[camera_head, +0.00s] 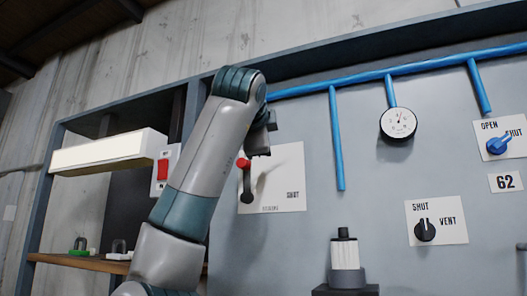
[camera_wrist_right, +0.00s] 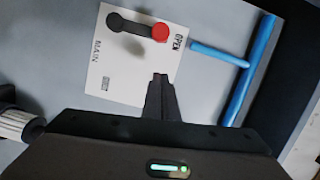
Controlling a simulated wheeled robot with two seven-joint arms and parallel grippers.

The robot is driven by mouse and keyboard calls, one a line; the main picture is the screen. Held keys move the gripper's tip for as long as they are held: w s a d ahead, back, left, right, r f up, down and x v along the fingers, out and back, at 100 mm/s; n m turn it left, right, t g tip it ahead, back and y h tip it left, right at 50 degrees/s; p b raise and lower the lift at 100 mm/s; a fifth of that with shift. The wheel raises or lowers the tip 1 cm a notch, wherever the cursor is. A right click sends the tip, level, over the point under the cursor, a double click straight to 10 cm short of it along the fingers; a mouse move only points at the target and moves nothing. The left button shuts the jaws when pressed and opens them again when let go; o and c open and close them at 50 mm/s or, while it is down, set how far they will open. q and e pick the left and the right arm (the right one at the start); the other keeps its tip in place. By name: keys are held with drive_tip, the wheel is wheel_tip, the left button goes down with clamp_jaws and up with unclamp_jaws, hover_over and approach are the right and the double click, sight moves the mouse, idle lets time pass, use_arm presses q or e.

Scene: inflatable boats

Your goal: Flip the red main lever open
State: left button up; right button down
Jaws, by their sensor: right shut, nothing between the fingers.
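The main lever has a red knob (camera_wrist_right: 160,32) on a dark arm. It is mounted on a white plate (camera_wrist_right: 125,70) marked MAIN, OPEN and SHUT. In the right wrist view the knob end lies right beside the OPEN label. In the head view the lever (camera_head: 246,182) stands upright with the red knob on top, and SHUT is to its right. My right gripper (camera_wrist_right: 160,77) is shut and empty, its tips visibly apart from the knob in the wrist view. In the head view it is partly hidden by my arm, just above the knob. My left gripper is not in view.
Blue pipes (camera_head: 336,140) run above and right of the plate, with a round gauge (camera_head: 398,122). A red switch (camera_head: 163,169) and a lit lamp (camera_head: 100,153) are at left. A black SHUT/VENT knob (camera_head: 425,230) and a blue valve (camera_head: 498,144) are at right.

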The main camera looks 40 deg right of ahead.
drive_tip(key=b+v, duration=0.3)
drive_tip(key=v, duration=0.4)
drive_tip(key=shift+a, duration=0.4)
drive_tip(key=shift+s+r, duration=0.1)
drive_tip(key=shift+s, duration=0.15)
drive_tip(key=shift+w, duration=0.1)
